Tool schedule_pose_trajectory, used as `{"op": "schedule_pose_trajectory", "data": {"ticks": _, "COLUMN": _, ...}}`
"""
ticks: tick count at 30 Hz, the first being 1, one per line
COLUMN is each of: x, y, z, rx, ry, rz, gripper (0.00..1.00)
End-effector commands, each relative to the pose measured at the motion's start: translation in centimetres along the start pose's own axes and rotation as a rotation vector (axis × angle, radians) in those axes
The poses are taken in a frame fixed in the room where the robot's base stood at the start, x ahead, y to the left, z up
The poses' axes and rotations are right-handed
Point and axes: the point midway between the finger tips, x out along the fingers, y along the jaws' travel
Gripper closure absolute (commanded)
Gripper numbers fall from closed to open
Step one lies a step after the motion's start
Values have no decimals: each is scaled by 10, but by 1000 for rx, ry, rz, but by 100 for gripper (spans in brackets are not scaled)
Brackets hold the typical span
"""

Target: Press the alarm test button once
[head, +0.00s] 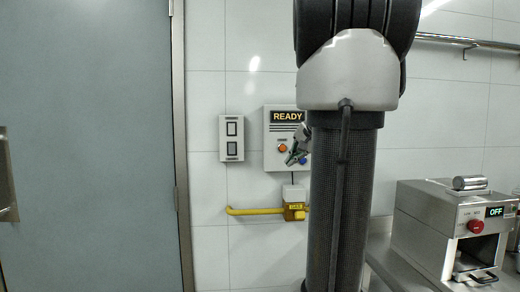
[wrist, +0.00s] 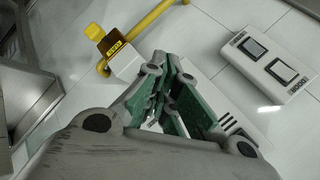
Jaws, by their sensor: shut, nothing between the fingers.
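A grey wall panel (head: 270,160) with a lit READY sign (head: 287,116) is in the middle of the head view. It carries an orange button (head: 282,148) and a blue button, partly covered by my gripper. The small labels are unreadable, so I cannot tell which is the alarm test button. My gripper (head: 291,160) is shut and empty, in front of the panel, its tips just below and right of the orange button. Contact cannot be told. In the wrist view the shut fingers (wrist: 163,68) hide most of the panel; only a slotted part (wrist: 238,130) shows.
A switch plate with two dark rockers (head: 231,138) is left of the panel. A yellow pipe (head: 250,211) with a yellow labelled box (head: 294,213) runs below. A steel machine (head: 440,225) showing OFF, with a red knob, stands right. A grey door (head: 85,150) is left.

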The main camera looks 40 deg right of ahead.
Motion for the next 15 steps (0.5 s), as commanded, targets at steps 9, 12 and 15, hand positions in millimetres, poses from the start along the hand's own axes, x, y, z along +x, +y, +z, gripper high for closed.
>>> {"op": "schedule_pose_trajectory", "data": {"ticks": 9, "x": -2, "y": -18, "z": -6, "rx": 115, "ry": 22, "rz": -57, "gripper": 100}}
{"op": "schedule_pose_trajectory", "data": {"ticks": 12, "x": -2, "y": -18, "z": -6, "rx": 115, "ry": 21, "rz": -56, "gripper": 100}}
{"op": "schedule_pose_trajectory", "data": {"ticks": 15, "x": -2, "y": -17, "z": -5, "rx": 114, "ry": 21, "rz": -56, "gripper": 100}}
